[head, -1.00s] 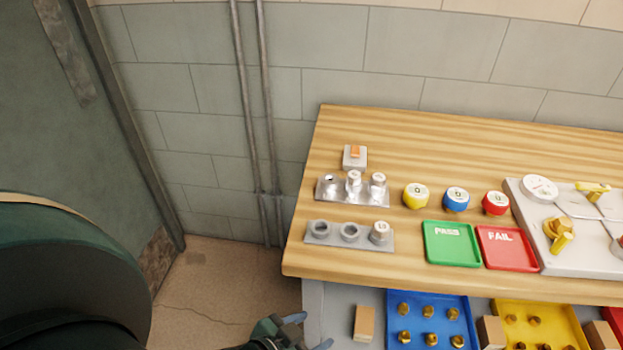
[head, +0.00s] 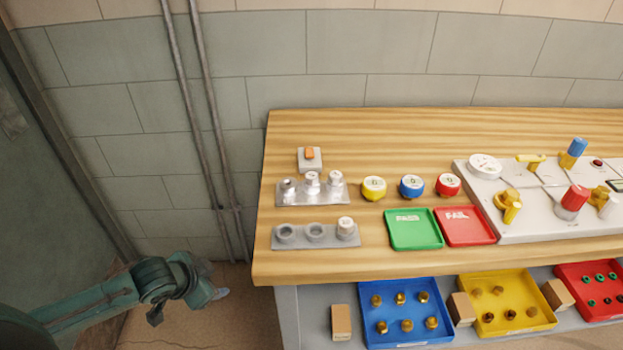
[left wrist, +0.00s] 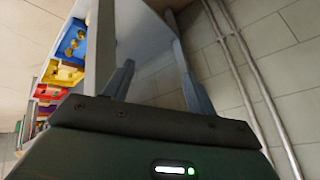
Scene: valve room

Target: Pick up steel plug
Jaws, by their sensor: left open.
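A shiny metal rack (head: 312,200) on the left of the workbench holds several small metallic pieces with pale tops, one of them a plug (head: 312,180) in the middle. A duller grey rack (head: 290,245) in front of it has two open round sockets and one pale-topped plug (head: 346,227) at its right end. I cannot tell from their look which one is the steel plug. My left gripper (head: 218,293) is left of the bench, below its top and apart from the racks. In the left wrist view its fingers (left wrist: 158,88) are spread, with nothing between them.
Yellow, blue and red round pieces (head: 411,186) stand right of the racks, behind a green PASS tray (head: 415,242) and a red FAIL tray (head: 489,238). A valve panel (head: 530,228) lies further right. The wooden bench edge (head: 262,262) and a lower shelf with coloured bins (head: 365,312) are near my gripper.

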